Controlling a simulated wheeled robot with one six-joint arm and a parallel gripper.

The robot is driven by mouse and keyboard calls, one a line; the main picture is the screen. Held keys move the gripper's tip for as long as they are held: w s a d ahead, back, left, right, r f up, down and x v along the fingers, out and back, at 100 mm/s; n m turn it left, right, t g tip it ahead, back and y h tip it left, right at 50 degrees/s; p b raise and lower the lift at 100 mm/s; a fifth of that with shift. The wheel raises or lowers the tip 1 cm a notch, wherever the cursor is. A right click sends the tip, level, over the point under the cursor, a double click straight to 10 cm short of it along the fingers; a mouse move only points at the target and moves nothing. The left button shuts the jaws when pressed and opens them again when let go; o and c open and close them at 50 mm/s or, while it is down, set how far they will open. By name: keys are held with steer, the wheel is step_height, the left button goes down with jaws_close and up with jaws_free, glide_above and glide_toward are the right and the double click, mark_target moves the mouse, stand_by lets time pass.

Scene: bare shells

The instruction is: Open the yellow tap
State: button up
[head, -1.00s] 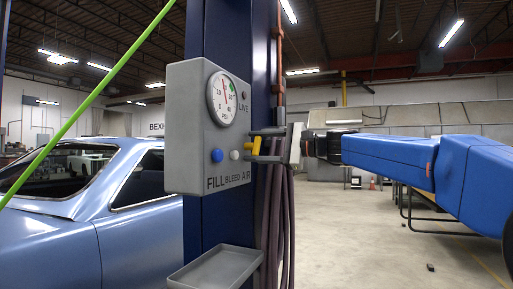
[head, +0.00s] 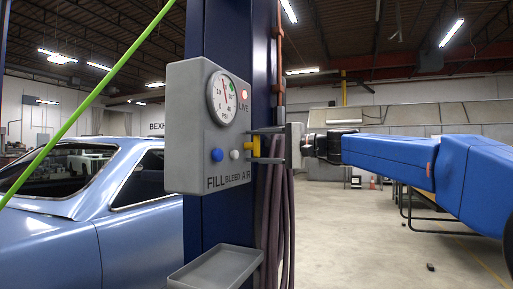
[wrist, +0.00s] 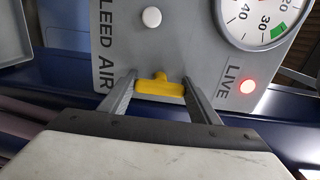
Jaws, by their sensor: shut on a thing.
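The yellow tap (head: 254,146) is on the right side of the front of a grey panel (head: 188,170), above the AIR label. In the wrist view the tap (wrist: 160,86) shows a short bar lying across between the two fingers, with a stub toward the panel. My gripper (head: 258,145) comes from the right, its fingers on either side of the tap and shut on it. The wrist view also shows the fingers (wrist: 160,82) at the bar's two ends. A lamp (head: 244,95) marked LIVE glows red; it also shows in the wrist view (wrist: 246,87).
The panel carries a round gauge (head: 222,98), a blue button (head: 217,155) marked FILL and a white button (head: 234,155) marked BLEED. A grey tray (head: 216,268) sits below. Dark hoses (head: 277,215) hang close under my gripper. A blue car (head: 90,215) stands left.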

steer(key=shift+f, duration=0.1)
steer(key=o, duration=0.8)
steer(key=shift+c, duration=0.2)
steer(key=v, duration=1.7)
steer(key=shift+d, duration=0.2)
steer(key=shift+s, duration=0.1)
